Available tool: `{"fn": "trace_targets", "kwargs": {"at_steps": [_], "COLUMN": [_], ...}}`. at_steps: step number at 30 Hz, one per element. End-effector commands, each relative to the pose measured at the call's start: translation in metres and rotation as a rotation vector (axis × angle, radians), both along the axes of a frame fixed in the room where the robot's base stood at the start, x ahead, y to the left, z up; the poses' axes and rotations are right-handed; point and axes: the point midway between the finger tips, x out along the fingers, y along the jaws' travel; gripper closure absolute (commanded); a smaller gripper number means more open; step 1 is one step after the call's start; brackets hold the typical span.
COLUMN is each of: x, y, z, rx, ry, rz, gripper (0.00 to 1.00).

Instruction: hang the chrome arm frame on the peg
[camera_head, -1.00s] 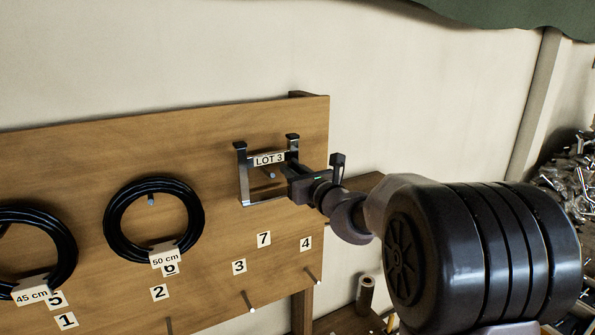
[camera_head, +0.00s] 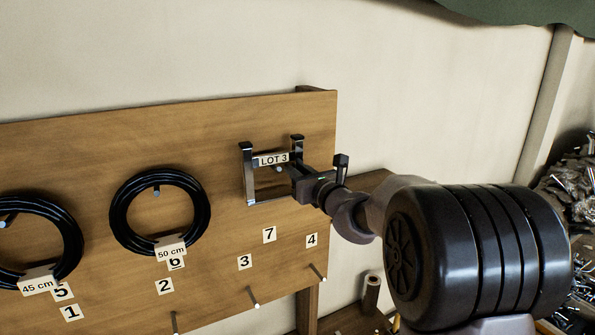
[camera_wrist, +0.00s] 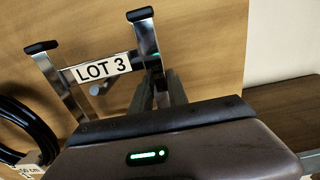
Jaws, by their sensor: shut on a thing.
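The chrome arm frame (camera_head: 249,182) is a rectangular metal frame with two black-capped uprights and a "LOT 3" label on its upper bar. It stands roughly upright in front of the wooden board. My gripper (camera_head: 299,174) is shut on its right upright; the wrist view shows the fingers (camera_wrist: 166,88) there, with the frame (camera_wrist: 75,105) beyond. A peg (camera_head: 278,169) shows inside the frame's opening, just below the label, above the number 7. The peg also shows in the wrist view (camera_wrist: 101,88). I cannot tell whether the upper bar touches the peg.
The board (camera_head: 210,125) carries number labels and several pegs. A black coil marked 50 cm (camera_head: 117,211) hangs left of the frame, and a 45 cm coil (camera_head: 73,235) farther left. Bare pegs (camera_head: 253,298) stick out low on the board. A wall lies behind.

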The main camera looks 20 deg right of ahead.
Motion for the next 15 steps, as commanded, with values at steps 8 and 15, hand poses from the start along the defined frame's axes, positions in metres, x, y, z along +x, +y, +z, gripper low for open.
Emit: {"fn": "trace_targets", "kwargs": {"at_steps": [8,15], "x": [0.0000,-0.0001], "y": [0.0000,0.0001], "z": [0.0011,-0.0011], "rx": [0.001,-0.001], "ry": [-0.002,0.002], "rz": [0.000,0.000], "gripper": [0.55,0.55]}}
